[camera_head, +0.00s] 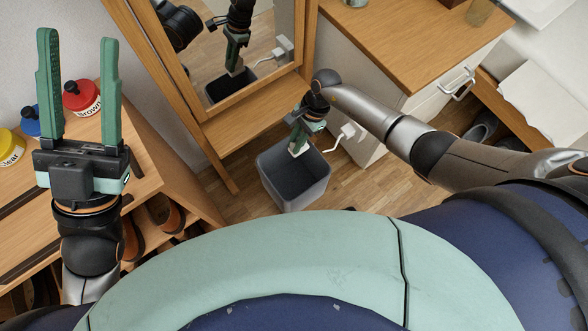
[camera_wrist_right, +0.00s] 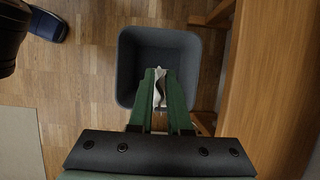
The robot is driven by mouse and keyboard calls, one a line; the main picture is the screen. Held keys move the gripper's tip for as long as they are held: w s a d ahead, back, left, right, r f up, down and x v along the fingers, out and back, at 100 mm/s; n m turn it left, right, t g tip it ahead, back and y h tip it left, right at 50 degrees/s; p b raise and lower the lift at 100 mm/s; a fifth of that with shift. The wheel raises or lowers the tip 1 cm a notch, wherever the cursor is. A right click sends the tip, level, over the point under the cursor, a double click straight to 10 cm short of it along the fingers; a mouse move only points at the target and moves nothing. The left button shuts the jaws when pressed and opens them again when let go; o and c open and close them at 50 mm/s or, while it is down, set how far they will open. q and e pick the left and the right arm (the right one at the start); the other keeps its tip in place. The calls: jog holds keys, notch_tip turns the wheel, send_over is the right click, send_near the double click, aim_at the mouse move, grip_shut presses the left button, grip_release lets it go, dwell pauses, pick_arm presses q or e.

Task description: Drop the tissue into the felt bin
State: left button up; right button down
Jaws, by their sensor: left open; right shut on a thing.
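The felt bin (camera_head: 296,187) is a dark grey, open-topped square container on the wooden floor in the middle of the head view. It also shows in the right wrist view (camera_wrist_right: 126,70). My right gripper (camera_head: 297,148) is over the bin's opening, pointing down. It is shut on a white crumpled tissue (camera_wrist_right: 160,88), which lies between the green fingertips above the bin. In the head view the tissue is a small pale patch at the fingertips. My left gripper (camera_head: 80,85) is open and empty at the left, its green fingers pointing up in the picture.
A wood-framed mirror (camera_head: 233,95) stands behind the bin and reflects my arm. A white cabinet with a wooden top (camera_head: 405,45) is to the right. A shoe rack (camera_head: 150,190) with several shoes and jars of polish, one red (camera_head: 82,97), is at the left.

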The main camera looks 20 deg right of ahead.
notch_tip(320, 180, down, 5)
jog(key=b, duration=0.4)
jog(key=shift+f+b, duration=0.5)
jog(key=shift+f, duration=0.1)
jog(key=c, duration=0.8)
grip_release()
jog(key=shift+r, duration=0.1)
jog(key=p+v, duration=0.5)
jog(key=v, duration=0.7)
jog(key=shift+r, duration=0.25)
